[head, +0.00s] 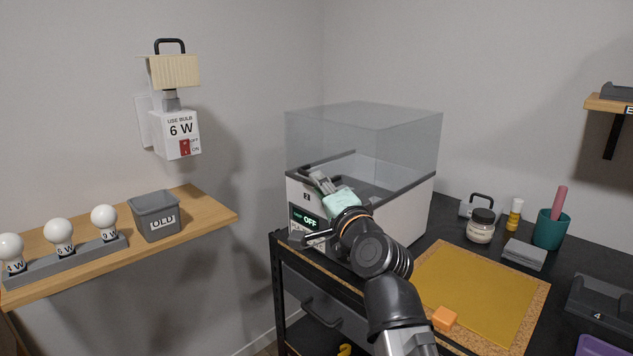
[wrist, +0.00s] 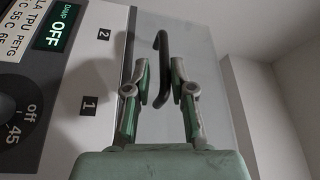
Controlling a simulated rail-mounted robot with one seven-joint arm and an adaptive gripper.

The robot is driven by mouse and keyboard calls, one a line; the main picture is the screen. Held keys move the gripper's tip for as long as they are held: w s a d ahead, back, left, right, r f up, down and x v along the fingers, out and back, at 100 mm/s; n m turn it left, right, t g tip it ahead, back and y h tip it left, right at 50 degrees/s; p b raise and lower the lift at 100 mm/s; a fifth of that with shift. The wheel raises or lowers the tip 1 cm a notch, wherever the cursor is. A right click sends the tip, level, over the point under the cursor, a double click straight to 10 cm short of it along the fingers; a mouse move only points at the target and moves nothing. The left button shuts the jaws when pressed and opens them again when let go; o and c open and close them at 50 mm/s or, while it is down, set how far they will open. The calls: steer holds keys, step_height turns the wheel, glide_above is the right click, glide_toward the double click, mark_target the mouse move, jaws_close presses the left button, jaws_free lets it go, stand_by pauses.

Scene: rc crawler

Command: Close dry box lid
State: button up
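The dry box (head: 409,218) stands on the dark bench, with a white body and a panel reading OFF. Its clear lid (head: 385,130) sits over the top of the body; whether its rim is fully seated I cannot tell. My gripper (head: 318,182) is at the box's front upper edge. In the wrist view my gripper (wrist: 160,75) has its fingers apart on either side of a dark bar handle (wrist: 163,50) on the clear lid. The handle looks closer to the right finger; contact is not clear. My arm hides part of the box front.
A yellow mat (head: 470,290) with an orange cube (head: 444,318) lies right of my arm. A jar (head: 481,227), a teal cup (head: 550,230) and a grey stack (head: 524,254) stand behind it. A wooden shelf (head: 190,205) with bulbs and a grey bin (head: 155,215) is at left.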

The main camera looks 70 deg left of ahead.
steer(key=d+f, duration=0.1)
steer(key=d, duration=0.8)
steer(key=shift+f, duration=0.15)
